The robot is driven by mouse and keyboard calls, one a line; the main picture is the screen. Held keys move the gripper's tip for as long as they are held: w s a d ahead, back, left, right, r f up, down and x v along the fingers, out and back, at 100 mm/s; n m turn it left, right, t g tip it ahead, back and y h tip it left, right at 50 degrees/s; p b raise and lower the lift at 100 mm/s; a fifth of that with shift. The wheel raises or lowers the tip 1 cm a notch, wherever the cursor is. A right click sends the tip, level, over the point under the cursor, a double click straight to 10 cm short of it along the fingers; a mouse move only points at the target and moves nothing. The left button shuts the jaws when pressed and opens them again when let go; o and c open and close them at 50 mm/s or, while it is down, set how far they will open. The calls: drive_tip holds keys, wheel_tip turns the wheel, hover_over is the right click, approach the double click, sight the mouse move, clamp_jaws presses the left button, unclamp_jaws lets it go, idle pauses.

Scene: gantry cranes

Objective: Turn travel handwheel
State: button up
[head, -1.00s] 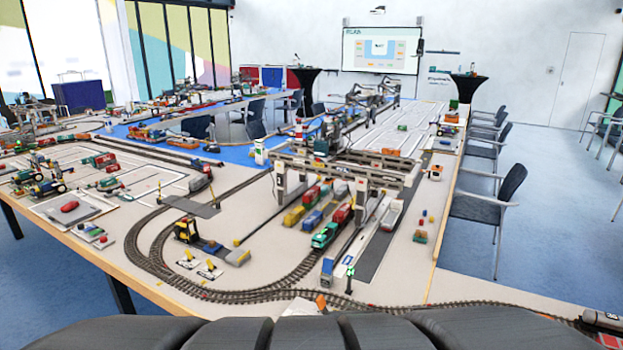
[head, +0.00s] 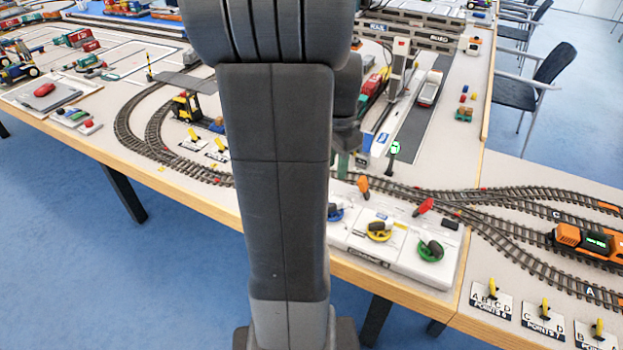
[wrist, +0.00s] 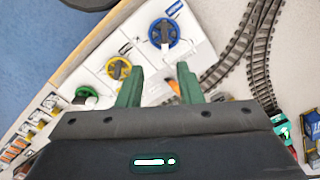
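A white control panel (head: 400,262) lies at the table's front edge. It carries a blue handwheel (head: 335,212), a yellow handwheel (head: 379,231) and a green handwheel (head: 431,249), each with a dark knob. I cannot read which one is labelled travel. In the wrist view, the blue handwheel (wrist: 163,33) lies just beyond my gripper, with the yellow handwheel (wrist: 118,68) to its left and the green handwheel (wrist: 86,95) lower left. My gripper (wrist: 158,84) has green fingers apart with nothing between them, over the panel. In the head view my arm partly hides the blue handwheel and most of my gripper.
Railway track (head: 490,195) runs behind and right of the panel, with an orange locomotive (head: 590,240). Orange and red signal flags stand close behind the panel. Several point levers (head: 543,312) sit at the front right. A gantry crane leg (head: 398,70) stands farther back.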

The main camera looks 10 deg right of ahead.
drive_tip(key=f, duration=0.9)
drive_tip(key=w+f+b, duration=0.1)
drive_tip(key=f, duration=0.4)
drive_tip(key=shift+c, duration=0.4)
clamp_jaws()
